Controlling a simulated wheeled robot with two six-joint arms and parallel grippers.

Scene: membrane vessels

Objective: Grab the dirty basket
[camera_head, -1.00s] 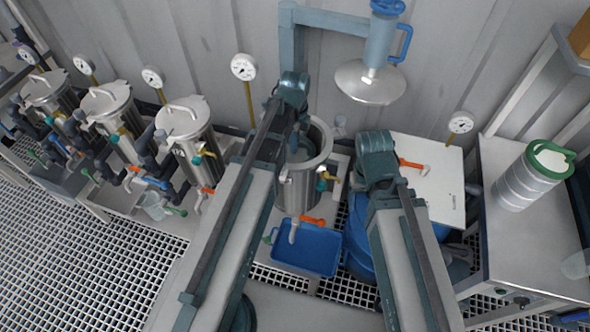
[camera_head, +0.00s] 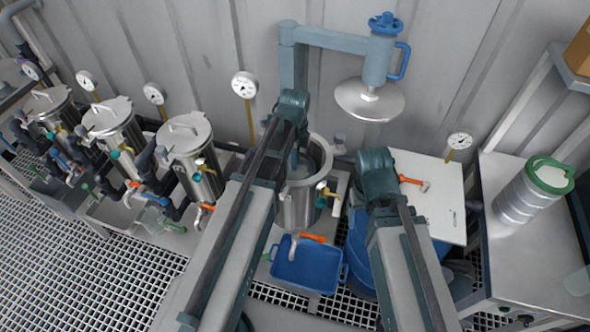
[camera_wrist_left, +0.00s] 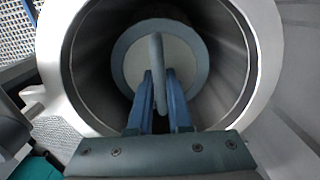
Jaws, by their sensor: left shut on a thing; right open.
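The basket (camera_wrist_left: 132,62) shows in the left wrist view as a pale disc with a grey rim, deep inside the open steel vessel (camera_wrist_left: 257,40). Its upright bar handle (camera_wrist_left: 157,60) stands between the blue fingers of my left gripper (camera_wrist_left: 160,98), which is shut on it. In the head view the same open vessel (camera_head: 297,208) stands at the centre, with my left arm reaching over its mouth. The basket's lower part is hidden, and I cannot tell whether it is dirty. My right gripper is hidden below its arm.
The vessel's lid (camera_head: 370,103) hangs on a blue swing arm (camera_head: 335,36) above and to the right. A blue tray (camera_head: 304,268) lies in front. A white board (camera_head: 430,190) and a steel table (camera_head: 530,245) with a green-rimmed container (camera_head: 530,193) are at right. Closed vessels (camera_head: 188,150) line the left.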

